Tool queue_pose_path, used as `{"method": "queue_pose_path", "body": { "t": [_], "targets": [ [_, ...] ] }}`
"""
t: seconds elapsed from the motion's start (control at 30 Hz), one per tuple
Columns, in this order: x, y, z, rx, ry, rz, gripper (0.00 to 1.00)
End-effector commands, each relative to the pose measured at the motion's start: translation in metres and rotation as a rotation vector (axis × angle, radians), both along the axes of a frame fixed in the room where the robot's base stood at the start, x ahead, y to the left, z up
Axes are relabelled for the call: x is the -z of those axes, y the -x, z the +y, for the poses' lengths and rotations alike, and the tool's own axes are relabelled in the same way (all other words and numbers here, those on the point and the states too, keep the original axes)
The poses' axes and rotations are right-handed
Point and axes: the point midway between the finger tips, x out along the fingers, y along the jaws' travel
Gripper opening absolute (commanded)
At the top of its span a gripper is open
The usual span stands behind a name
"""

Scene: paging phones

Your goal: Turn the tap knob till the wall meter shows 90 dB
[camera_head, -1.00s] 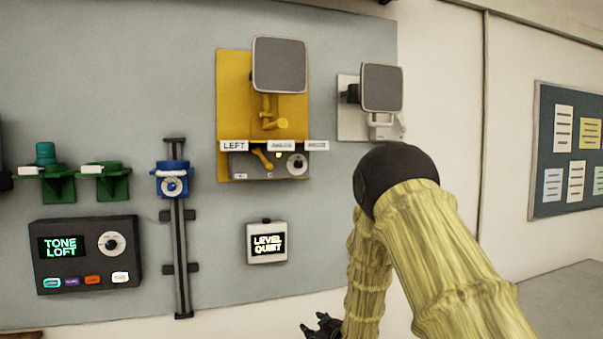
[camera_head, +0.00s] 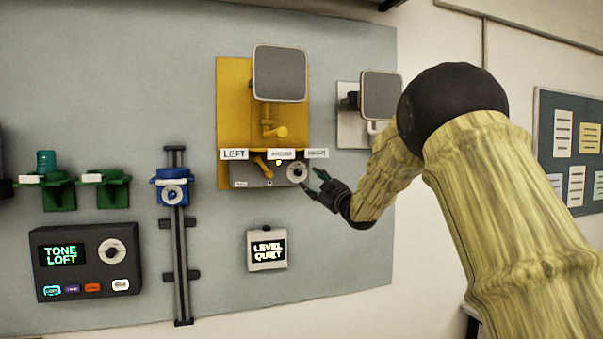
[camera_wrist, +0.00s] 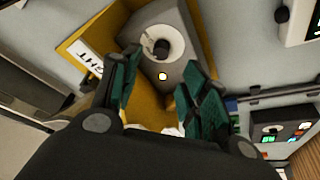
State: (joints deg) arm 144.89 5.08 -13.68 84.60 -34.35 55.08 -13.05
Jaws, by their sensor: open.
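The tap knob (camera_head: 297,172) is a white dial with a dark centre on the right of a grey box under the yellow panel. In the wrist view the white dial with its dark stub (camera_wrist: 160,45) lies just beyond the fingertips. My gripper (camera_head: 318,184) is open and empty, just right of and slightly below the knob, apart from it. Its two green-padded fingers (camera_wrist: 155,88) are spread in the wrist view. The wall meter (camera_head: 267,249) sits below and reads "LEVEL QUIET"; no dB number shows.
A yellow panel (camera_head: 233,100) carries a grey speaker (camera_head: 279,73) above the box. A second speaker (camera_head: 381,95) hangs to the right. A black "TONE LOFT" unit (camera_head: 85,270) and a blue slider (camera_head: 173,187) are at left. The wall around the meter is clear.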

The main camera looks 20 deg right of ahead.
Motion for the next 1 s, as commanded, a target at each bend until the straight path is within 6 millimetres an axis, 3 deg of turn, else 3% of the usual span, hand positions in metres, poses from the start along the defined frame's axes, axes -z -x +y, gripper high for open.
{"method": "queue_pose_path", "body": {
  "t": [0.3,0.5,0.97,1.0],
  "targets": [
    [-0.016,-0.045,0.013,-0.001,-0.002,0.000,0.45],
    [-0.019,-0.063,0.018,0.000,-0.001,0.000,0.45],
    [-0.020,-0.070,0.020,-0.001,-0.002,0.001,0.45],
    [-0.020,-0.070,0.020,-0.001,-0.002,0.001,0.37]
  ]
}}
